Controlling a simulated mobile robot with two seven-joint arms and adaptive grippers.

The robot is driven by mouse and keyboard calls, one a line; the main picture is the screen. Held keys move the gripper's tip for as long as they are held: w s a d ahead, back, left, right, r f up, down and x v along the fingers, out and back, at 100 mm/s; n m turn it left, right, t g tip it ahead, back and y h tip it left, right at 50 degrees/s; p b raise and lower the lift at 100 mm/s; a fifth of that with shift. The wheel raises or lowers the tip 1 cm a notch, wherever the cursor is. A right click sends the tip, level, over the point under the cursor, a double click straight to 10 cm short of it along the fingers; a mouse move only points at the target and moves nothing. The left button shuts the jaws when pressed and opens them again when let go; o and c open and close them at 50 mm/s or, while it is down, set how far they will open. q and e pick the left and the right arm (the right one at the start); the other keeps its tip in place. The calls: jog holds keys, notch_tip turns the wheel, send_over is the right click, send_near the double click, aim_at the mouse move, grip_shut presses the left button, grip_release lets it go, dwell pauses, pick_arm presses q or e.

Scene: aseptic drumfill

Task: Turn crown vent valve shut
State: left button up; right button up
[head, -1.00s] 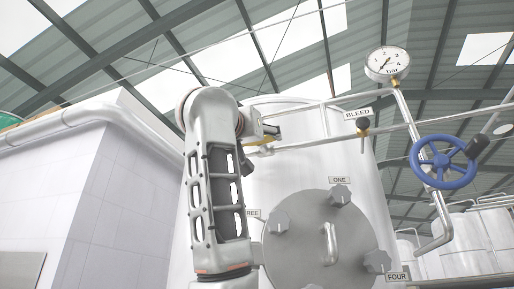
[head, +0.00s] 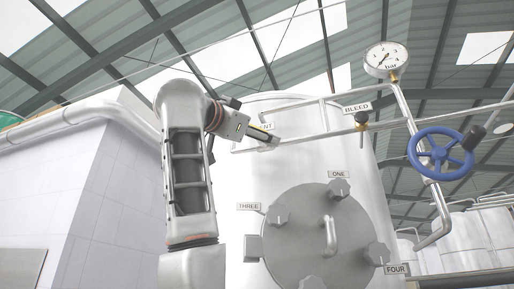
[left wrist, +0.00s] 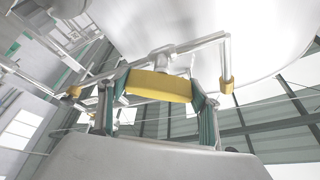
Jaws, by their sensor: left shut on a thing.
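The crown vent valve sits on the pipe at the top of the white tank, beside a VENT label (head: 267,127) that my gripper partly covers. Its yellow handle (left wrist: 158,87) spans the middle of the left wrist view, with its metal stem behind it. My left gripper (left wrist: 160,92) is shut on this handle, one finger at each end. In the head view my left gripper (head: 264,137) reaches right from the wrist to the pipe and hides most of the handle. My right gripper is in neither view.
The bleed valve (head: 361,121), a pressure gauge (head: 386,61) and a blue handwheel (head: 441,153) are on the pipes to the right. The tank's round hatch (head: 322,240) with several knobs is below. A white block wall (head: 100,190) stands left.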

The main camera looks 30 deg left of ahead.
pick_arm(q)
jog(key=m+h, duration=0.1)
jog(key=m, duration=0.2)
jog(key=shift+m+g, duration=0.3)
jog(key=shift+g, duration=0.1)
jog(key=m+g+h, duration=0.1)
jog(key=m, duration=0.2)
jog(key=shift+s+r+p, duration=0.1)
jog(key=shift+p, duration=0.25)
jog(key=m+g, duration=0.1)
jog(key=m, duration=0.1)
jog(key=m+g+p, duration=0.1)
jog(key=m, duration=0.2)
jog(key=shift+h, duration=0.4)
jog(key=shift+m+p, duration=0.3)
jog(key=o, duration=1.1)
jog(key=shift+o, duration=0.2)
